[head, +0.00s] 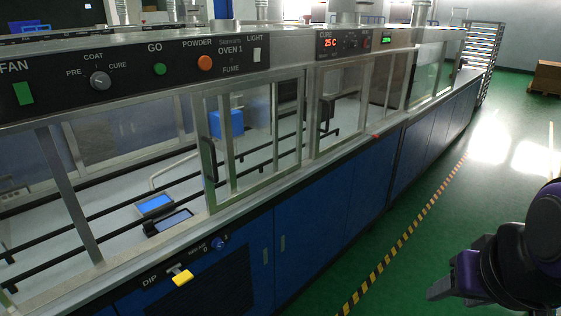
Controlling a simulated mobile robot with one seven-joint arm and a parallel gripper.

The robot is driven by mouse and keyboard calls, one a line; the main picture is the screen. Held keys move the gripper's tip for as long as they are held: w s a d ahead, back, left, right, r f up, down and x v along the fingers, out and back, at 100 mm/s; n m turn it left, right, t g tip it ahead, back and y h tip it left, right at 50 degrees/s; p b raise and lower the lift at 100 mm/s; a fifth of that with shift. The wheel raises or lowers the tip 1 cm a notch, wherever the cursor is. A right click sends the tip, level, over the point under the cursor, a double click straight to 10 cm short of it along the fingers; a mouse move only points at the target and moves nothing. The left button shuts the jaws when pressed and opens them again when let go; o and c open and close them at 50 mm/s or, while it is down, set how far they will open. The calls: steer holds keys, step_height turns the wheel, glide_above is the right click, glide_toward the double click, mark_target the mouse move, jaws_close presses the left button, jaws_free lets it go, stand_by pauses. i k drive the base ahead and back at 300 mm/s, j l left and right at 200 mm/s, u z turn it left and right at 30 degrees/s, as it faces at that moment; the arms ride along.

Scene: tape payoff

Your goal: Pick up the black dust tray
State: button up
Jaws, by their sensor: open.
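A small black tray (169,222) with a grey-blue inner surface lies inside the long machine, low behind the front opening at left. I take it for the dust tray. A bright blue flat piece (155,204) sits just behind it. My gripper (447,280) is at the lower right, over the green floor and outside the machine. It is open and empty, far to the right of the tray. Its fingertips are dark and only partly clear.
Black rails (100,208) run along inside the machine near the tray. A framed glass door (258,130) stands right of the tray. A yellow-handled DIP lever (182,278) and a blue knob (219,243) project from the front below. The striped floor beside the machine is clear.

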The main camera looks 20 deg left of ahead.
mark_target(150, 229)
steer(key=j+u, duration=0.1)
steer(key=u, duration=1.7)
